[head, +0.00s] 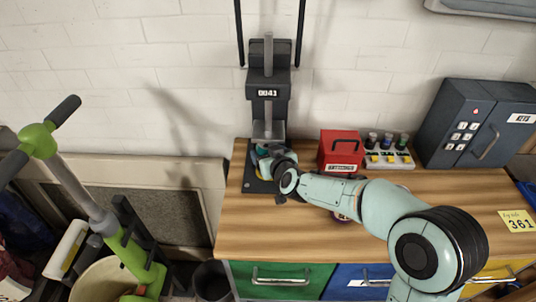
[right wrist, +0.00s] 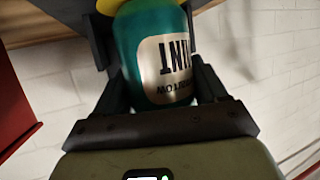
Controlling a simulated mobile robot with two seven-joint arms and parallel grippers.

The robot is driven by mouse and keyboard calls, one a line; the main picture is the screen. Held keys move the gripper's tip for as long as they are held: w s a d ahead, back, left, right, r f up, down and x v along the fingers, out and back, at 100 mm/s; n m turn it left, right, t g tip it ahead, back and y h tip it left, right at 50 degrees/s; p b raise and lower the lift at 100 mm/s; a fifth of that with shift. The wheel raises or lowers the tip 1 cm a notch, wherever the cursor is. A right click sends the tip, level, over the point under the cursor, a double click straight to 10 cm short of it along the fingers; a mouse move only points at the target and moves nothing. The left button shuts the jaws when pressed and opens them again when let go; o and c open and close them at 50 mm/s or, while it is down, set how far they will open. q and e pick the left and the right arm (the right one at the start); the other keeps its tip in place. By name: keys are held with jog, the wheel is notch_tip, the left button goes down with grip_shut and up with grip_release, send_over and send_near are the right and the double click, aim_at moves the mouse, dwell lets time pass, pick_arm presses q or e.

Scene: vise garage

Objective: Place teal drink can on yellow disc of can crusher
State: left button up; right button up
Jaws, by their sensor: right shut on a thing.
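The teal can (right wrist: 150,45) with a cream label is between the fingers of my right gripper (head: 270,168), which is shut on it. The can crusher (head: 268,85) stands at the back of the bench against the wall, with a dark base (head: 262,186). Part of the yellow disc (right wrist: 112,5) shows at the top edge of the right wrist view, right at the can's end. I cannot tell whether can and disc touch. In the head view my gripper hides most of the can and disc. My left gripper is not in view.
A red box (head: 340,150) and a rack of small bottles (head: 388,155) stand right of the crusher. A dark key cabinet (head: 480,125) is farther right. A green scooter (head: 100,210) stands at left.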

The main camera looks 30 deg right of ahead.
jog(key=shift+s, duration=0.15)
jog(key=shift+f, duration=0.15)
jog(key=o, duration=1)
jog(key=shift+s+r, duration=0.1)
jog(key=shift+r, duration=0.2)
jog(key=p+v, duration=0.3)
jog(key=v, duration=0.8)
jog(key=shift+s, duration=0.35)
